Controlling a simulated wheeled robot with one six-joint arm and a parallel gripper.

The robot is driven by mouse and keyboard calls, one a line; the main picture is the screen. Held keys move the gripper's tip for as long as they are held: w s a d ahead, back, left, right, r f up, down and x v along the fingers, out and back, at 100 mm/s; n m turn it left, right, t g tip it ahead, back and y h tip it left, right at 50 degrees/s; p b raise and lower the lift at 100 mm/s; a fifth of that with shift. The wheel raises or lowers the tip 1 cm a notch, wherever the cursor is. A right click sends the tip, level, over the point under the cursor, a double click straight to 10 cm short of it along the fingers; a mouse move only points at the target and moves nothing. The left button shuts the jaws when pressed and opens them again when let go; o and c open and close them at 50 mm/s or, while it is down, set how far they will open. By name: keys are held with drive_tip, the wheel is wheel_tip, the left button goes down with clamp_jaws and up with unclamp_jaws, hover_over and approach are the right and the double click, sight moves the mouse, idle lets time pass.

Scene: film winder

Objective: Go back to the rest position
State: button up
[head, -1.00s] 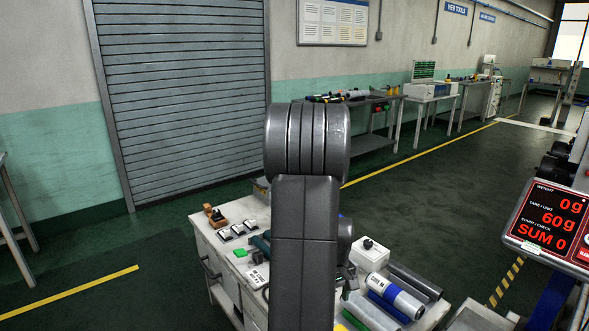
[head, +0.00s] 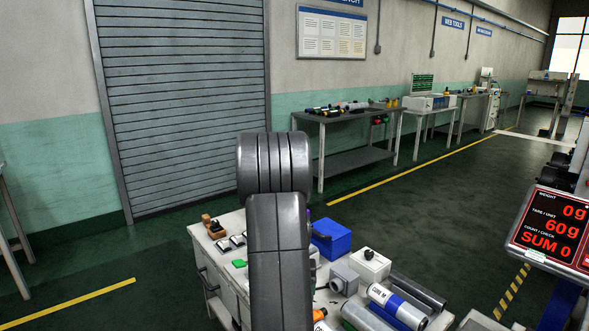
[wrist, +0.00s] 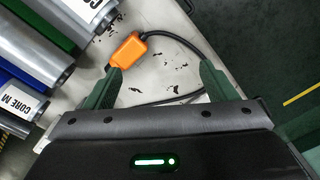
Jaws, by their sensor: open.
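My gripper (wrist: 157,82) shows in the wrist view with its two dark green fingers spread apart. It is open and nothing is between the fingers. Beyond the fingertips lie an orange block (wrist: 128,50) and a black cable on the white bench top (wrist: 165,15). In the head view my own arm fills the middle and hides the gripper and part of the workbench (head: 205,258).
Silver, blue and green rolls (wrist: 45,60) lie left of my gripper. A scale display (head: 548,228) is at the right.

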wheel_tip(320, 180, up, 9)
drive_tip(key=s+d+p, duration=0.1)
drive_tip(key=p, duration=1.3)
drive_tip(key=shift+s, duration=0.3)
drive_tip(key=shift+d, duration=0.15)
